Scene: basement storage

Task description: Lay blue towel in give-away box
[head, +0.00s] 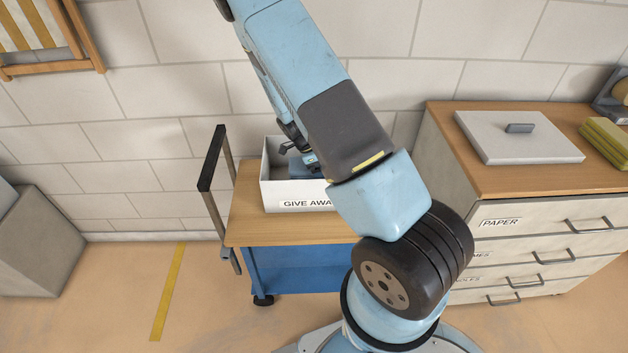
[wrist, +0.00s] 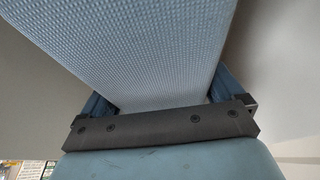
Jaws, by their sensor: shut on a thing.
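The blue towel (wrist: 150,45), pale blue with a waffle weave, fills the middle of the wrist view between the fingers of my gripper (wrist: 165,98), which is shut on it. In the head view my gripper (head: 298,153) is at the white give-away box (head: 272,187), over its opening. The box carries a label reading "GIVE AWA", with the rest hidden behind my arm. A blue patch shows inside the box's outline below the gripper; I cannot tell how much of it is towel or whether it touches the bottom.
The box stands on a blue trolley with a wooden top (head: 250,228) and a dark upright handle (head: 211,160). A tiled wall is close behind.

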